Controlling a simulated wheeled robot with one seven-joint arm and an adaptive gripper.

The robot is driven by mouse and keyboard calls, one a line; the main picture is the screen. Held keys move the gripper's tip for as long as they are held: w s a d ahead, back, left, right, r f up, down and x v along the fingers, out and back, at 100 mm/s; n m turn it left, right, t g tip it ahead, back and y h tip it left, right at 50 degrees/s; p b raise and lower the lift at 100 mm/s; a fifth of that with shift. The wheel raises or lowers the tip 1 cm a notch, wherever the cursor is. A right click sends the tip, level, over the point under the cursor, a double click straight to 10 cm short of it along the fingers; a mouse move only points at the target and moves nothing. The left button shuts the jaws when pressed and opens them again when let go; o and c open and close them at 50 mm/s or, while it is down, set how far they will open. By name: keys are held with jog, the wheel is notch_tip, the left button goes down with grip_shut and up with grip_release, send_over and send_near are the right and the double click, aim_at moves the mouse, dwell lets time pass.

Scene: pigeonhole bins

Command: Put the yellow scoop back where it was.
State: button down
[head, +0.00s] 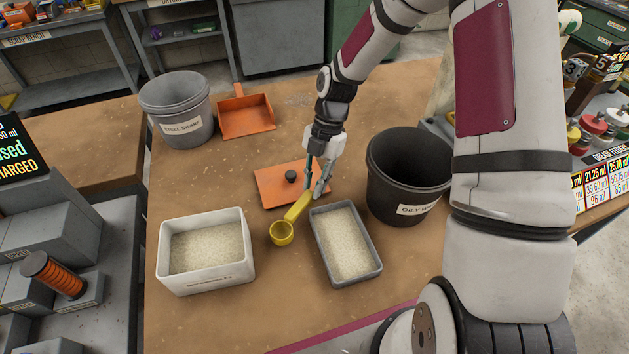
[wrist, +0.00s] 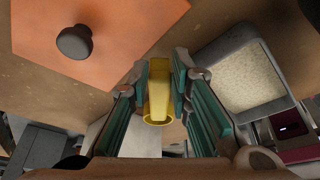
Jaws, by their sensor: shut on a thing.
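The yellow scoop (head: 283,232) is held by its handle in my gripper (head: 318,190). Its round cup hangs toward the lower left in the head view, between the white bin and the grey tray. In the wrist view the scoop (wrist: 158,95) lies between the two teal-padded fingers of my gripper (wrist: 163,85), which are shut on it. Whether the scoop touches the table cannot be told. The white bin (head: 205,286) holds pale granules and stands left of the scoop. The grey tray (head: 372,277) holds similar granules, right of the scoop; it also shows in the wrist view (wrist: 284,106).
An orange plate (head: 268,186) with a black knob (head: 290,176) lies just behind the scoop. A black bucket (head: 375,195) stands right, a grey bucket (head: 180,135) back left, beside an orange dustpan (head: 246,118). Bare table (head: 180,190) lies left of the plate.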

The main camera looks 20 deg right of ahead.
jog(key=shift+f, duration=0.4)
jog(key=c, duration=1.7)
grip_release()
jog(key=o, duration=0.5)
jog(key=shift+o, duration=0.2)
jog(key=shift+r, duration=0.1)
jog(key=p+v, duration=0.2)
jog(key=v, duration=0.4)
jog(key=shift+r, duration=0.4)
jog(key=shift+w+d, duration=0.15)
